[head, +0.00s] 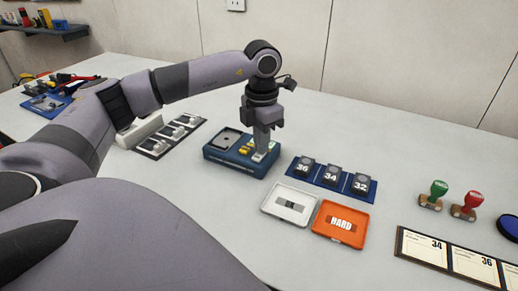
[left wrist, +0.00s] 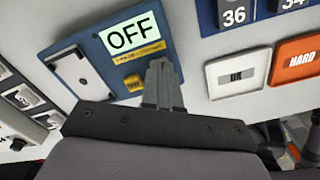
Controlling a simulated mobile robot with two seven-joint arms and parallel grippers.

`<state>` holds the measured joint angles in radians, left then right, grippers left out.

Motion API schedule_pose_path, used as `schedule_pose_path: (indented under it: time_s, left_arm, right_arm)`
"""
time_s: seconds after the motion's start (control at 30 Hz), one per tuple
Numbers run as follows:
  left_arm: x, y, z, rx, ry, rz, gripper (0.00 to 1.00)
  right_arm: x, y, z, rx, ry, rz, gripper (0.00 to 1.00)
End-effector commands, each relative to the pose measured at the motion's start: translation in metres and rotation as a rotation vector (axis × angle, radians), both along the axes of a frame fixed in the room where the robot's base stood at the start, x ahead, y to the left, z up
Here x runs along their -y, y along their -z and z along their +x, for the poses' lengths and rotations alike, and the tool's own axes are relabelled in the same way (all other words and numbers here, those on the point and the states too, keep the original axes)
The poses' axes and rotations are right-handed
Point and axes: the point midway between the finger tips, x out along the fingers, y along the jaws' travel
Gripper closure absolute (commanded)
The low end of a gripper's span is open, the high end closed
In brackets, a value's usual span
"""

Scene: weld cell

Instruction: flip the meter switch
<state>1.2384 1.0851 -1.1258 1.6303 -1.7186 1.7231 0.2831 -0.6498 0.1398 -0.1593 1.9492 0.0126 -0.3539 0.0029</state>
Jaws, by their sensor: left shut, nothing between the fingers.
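The meter is a blue box (head: 229,163) on the table, and it also shows in the left wrist view (left wrist: 96,48). My right gripper is not in view.
Right of the meter are a blue strip with numbered blocks (head: 333,175), a white tray (head: 275,209) and an orange HARD tray (head: 340,237). Green (head: 439,188) and red (head: 473,198) stamps stand farther right. A rack of grey pieces (head: 186,118) lies left. The back right table is clear.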

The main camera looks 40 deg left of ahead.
Motion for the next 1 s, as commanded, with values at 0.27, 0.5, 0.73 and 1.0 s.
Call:
schedule_pose_path:
  time_s: [0.27,0.5,0.73,1.0]
  left_arm:
    - [0.001,-0.003,-0.001,-0.008,0.001,0.0,1.0]
    - [0.001,-0.024,-0.001,-0.006,0.001,0.0,1.0]
    - [0.0,-0.044,-0.001,-0.004,0.0,0.0,1.0]
    - [0.0,-0.065,-0.001,-0.004,0.0,0.0,1.0]
  right_arm:
    - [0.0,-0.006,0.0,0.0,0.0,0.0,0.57]
    - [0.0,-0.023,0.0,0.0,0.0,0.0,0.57]
    - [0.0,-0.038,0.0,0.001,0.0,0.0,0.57]
    - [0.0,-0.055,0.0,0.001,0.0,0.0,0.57]
